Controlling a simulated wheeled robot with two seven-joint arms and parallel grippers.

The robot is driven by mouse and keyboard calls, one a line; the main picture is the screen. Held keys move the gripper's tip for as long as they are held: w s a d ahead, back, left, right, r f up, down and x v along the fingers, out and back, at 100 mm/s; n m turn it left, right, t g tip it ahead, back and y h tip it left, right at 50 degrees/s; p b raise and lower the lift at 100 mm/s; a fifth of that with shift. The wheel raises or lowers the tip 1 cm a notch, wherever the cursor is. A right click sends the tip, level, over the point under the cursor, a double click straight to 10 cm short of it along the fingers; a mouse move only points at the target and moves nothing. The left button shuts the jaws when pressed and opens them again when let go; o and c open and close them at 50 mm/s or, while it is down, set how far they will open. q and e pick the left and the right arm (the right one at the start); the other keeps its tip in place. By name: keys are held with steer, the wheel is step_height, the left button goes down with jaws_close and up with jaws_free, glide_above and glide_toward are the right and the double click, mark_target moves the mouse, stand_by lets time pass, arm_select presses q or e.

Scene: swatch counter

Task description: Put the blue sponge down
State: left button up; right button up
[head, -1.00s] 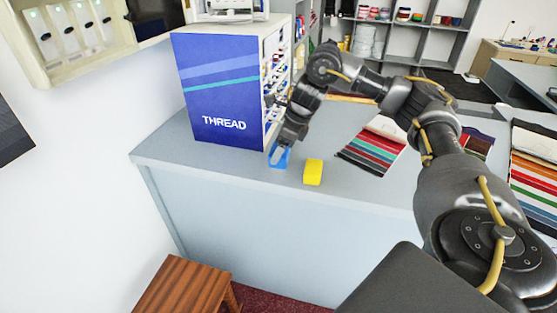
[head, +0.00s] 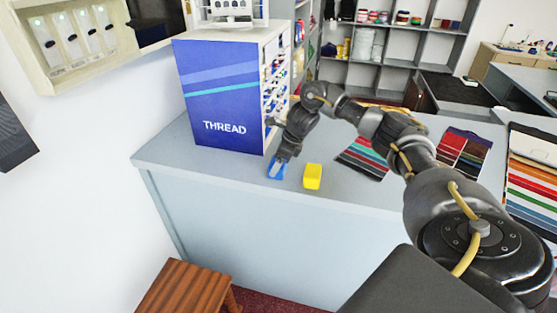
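The blue sponge (head: 276,171) is at the left part of the grey counter (head: 225,169), near its front edge and in front of the thread cabinet. My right gripper (head: 281,161) comes down over it from above and behind, with its fingers at the sponge's upper part. It appears shut on the sponge, though the fingers are small and partly hidden. The sponge is at or just above the counter top; I cannot tell whether it touches. My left gripper is not in view.
A yellow block (head: 312,176) lies just right of the blue sponge. The blue THREAD cabinet (head: 224,95) stands close behind. Colour swatch cards (head: 364,158) lie further right. A wooden stool (head: 187,290) stands below the counter. Bare counter lies left of the sponge.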

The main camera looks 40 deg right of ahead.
steer(key=o, duration=0.6)
steer(key=shift+s+f, duration=0.2)
steer(key=shift+f, duration=0.2)
steer(key=shift+c, duration=0.2)
steer(key=o, duration=0.4)
steer(key=shift+w, duration=0.2)
steer(key=shift+f, duration=0.25)
steer(key=v, duration=0.1)
steer(key=b+v, duration=0.1)
steer(key=v, duration=0.2)
steer(key=shift+w+r+b, duration=0.2)
steer(key=shift+r+b, duration=0.1)
steer(key=shift+b, duration=0.1)
steer(key=p+v, duration=0.1)
steer(key=v, duration=0.5)
steer(key=shift+s+r, duration=0.15)
steer(key=shift+r, duration=0.2)
steer(key=shift+a, duration=0.1)
